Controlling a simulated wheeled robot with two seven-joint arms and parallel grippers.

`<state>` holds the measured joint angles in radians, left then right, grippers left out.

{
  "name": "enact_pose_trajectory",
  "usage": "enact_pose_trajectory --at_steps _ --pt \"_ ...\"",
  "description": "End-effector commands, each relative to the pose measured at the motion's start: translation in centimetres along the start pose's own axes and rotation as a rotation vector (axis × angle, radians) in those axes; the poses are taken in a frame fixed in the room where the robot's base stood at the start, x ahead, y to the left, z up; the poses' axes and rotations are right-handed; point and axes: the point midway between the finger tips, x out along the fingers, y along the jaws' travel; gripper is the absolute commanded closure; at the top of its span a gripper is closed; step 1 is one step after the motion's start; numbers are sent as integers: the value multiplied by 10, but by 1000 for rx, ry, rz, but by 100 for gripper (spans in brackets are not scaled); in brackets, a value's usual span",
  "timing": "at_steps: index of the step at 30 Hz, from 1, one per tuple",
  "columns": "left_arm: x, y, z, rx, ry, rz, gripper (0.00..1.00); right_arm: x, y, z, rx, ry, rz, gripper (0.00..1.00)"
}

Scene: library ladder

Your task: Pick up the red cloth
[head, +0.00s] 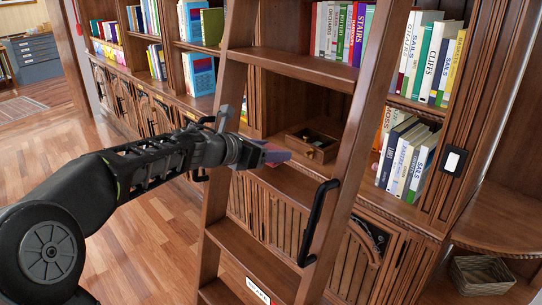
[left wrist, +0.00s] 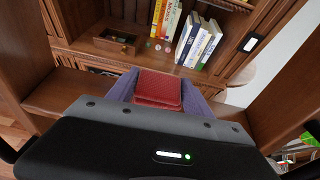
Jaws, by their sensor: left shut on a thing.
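The red cloth (left wrist: 158,88) is a folded, flat square pad in the left wrist view. It sits between the two purple fingers of my left gripper (left wrist: 160,92), which is shut on it. In the head view my left gripper (head: 272,154) is small and seen from the side, in front of the shelf behind the ladder. The cloth's outline is hard to make out there. The cloth appears held clear of the shelf, but the gap beneath it cannot be judged. My right gripper is in neither view.
A wooden ladder (head: 234,60) with a black handle (head: 319,222) stands before the bookcase, close to my left gripper. A small open wooden drawer (head: 312,146) is behind it on the shelf. Books (head: 407,152) stand to the right. A wicker basket (head: 482,273) is at lower right.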

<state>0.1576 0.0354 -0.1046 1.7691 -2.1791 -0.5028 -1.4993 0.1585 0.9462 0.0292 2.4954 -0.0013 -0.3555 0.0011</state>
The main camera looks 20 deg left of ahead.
Motion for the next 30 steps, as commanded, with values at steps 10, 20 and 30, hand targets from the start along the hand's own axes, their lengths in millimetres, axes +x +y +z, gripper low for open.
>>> enact_pose_trajectory --at_steps 10,20,30 --pt "-71 2 -24 0 -4 7 81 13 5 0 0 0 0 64" --pt "-148 0 -56 0 -2 4 81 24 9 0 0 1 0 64" --pt "-169 0 -64 0 0 0 81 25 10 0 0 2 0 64"
